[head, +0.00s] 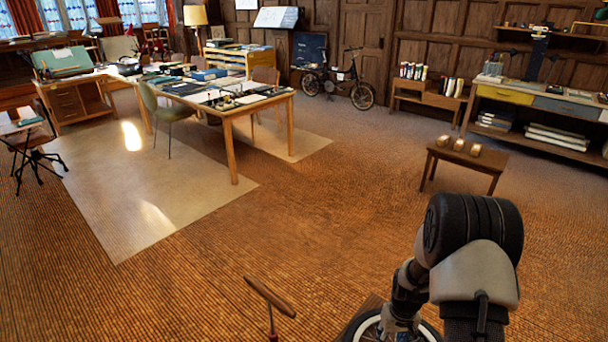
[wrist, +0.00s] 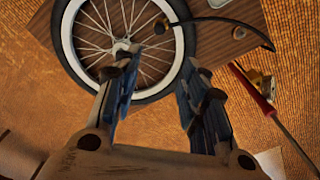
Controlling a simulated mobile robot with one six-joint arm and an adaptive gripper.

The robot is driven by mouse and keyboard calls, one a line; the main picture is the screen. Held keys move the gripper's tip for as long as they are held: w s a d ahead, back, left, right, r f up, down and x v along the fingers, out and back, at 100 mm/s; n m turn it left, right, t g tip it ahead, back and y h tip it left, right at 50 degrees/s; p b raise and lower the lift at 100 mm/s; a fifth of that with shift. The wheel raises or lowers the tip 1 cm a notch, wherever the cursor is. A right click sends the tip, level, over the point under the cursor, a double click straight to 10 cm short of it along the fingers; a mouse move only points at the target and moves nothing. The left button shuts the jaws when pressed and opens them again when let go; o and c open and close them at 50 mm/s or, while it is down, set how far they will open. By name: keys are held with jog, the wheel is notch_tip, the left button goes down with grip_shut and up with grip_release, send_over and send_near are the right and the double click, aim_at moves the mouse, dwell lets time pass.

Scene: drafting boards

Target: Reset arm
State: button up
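My arm shows at the lower right of the head view, bent downward over a wheel. In the wrist view my gripper (wrist: 160,70) is open, its two blue-padded fingers apart with nothing held between them. The spoked wheel (wrist: 72,45), with a pale rim and black tyre, lies below the fingers on a wooden surface (wrist: 232,45). Part of the wheel shows at the bottom of the head view (head: 432,331), partly covered by my arm. How far the fingertips are from the wheel is hard to tell.
A red-handled tool (wrist: 255,92) and a brass piece (wrist: 262,82) are right of the fingers. A wooden handle (head: 270,297) rises nearby. A low table (head: 466,160) bears small blocks behind my arm. The large worktable (head: 262,108) stands further off; open floor lies between.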

jog(key=s+a+r+t, duration=0.1)
jog(key=s+a+r, duration=0.2)
jog(key=r, duration=1)
jog(key=s+a+r+t, duration=0.1)
jog(key=s+a+r, duration=0.15)
jog(key=r, duration=1.15)
jog(key=s+a+r+t, duration=0.1)
jog(key=s+a+r, duration=0.2)
jog(key=s, duration=0.6)
jog(key=s+a+r+t, duration=0.1)
jog(key=s+a+r, duration=0.1)
jog(key=s+r, duration=0.5)
jog(key=s, duration=0.2)
jog(key=shift+s+a+r, duration=0.25)
jog(key=shift+s+a, duration=0.1)
jog(key=shift+a, duration=0.05)
